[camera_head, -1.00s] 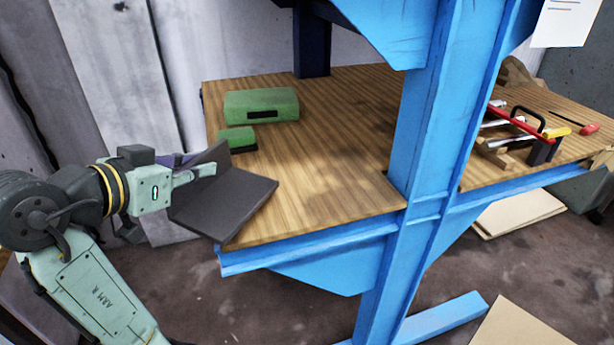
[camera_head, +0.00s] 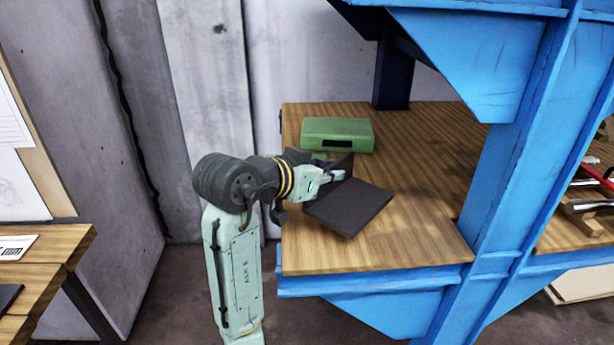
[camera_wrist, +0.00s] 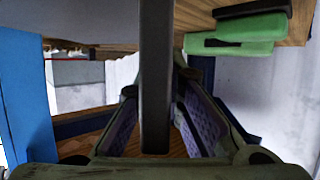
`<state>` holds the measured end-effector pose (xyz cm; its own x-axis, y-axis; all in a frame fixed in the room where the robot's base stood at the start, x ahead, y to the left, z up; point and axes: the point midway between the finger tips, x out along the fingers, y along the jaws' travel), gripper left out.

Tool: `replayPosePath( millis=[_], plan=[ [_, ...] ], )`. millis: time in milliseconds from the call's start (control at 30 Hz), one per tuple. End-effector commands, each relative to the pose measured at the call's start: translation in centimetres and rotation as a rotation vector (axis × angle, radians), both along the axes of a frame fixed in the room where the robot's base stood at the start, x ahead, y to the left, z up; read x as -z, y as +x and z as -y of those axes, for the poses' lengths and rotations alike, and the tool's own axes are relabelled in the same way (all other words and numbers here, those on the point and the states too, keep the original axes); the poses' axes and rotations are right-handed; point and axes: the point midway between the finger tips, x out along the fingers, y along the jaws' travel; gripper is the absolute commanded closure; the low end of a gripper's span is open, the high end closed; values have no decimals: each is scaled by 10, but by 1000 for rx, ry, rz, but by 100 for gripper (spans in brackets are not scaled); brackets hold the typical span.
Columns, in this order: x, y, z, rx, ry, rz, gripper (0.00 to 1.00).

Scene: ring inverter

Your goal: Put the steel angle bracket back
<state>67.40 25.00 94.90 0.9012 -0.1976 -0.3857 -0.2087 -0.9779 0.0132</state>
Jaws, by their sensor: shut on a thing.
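The steel angle bracket (camera_head: 348,207) is a dark grey L-shaped plate, with one flange broad and facing up and the other rising at its back left. My gripper (camera_head: 334,175) is shut on the rising flange. In the head view the bracket appears over the left part of the wooden shelf (camera_head: 310,255); I cannot tell whether it touches the boards. In the wrist view the bracket (camera_wrist: 156,80) shows as a dark upright edge between the purple-padded fingers (camera_wrist: 155,125).
A green case (camera_head: 337,133) stands at the back left of the shelf. A blue steel post (camera_head: 530,150) rises at the shelf's front, to the right. Tools lie beyond it at the right edge. Bare boards lie right of the bracket. Another wooden table (camera_head: 50,255) is at the left.

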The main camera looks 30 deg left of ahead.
Motion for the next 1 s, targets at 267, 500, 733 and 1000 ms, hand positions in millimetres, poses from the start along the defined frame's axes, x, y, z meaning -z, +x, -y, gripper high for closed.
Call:
replayPosePath(
  millis=[267, 500, 733, 1000],
  plan=[
    [-3, 32, 12, -3, 2, 13, 100],
    [7, 35, 13, -4, -1, 11, 100],
    [29, 35, 13, -5, 0, 11, 100],
    [33, 35, 13, -3, 3, 14, 100]
  ],
)
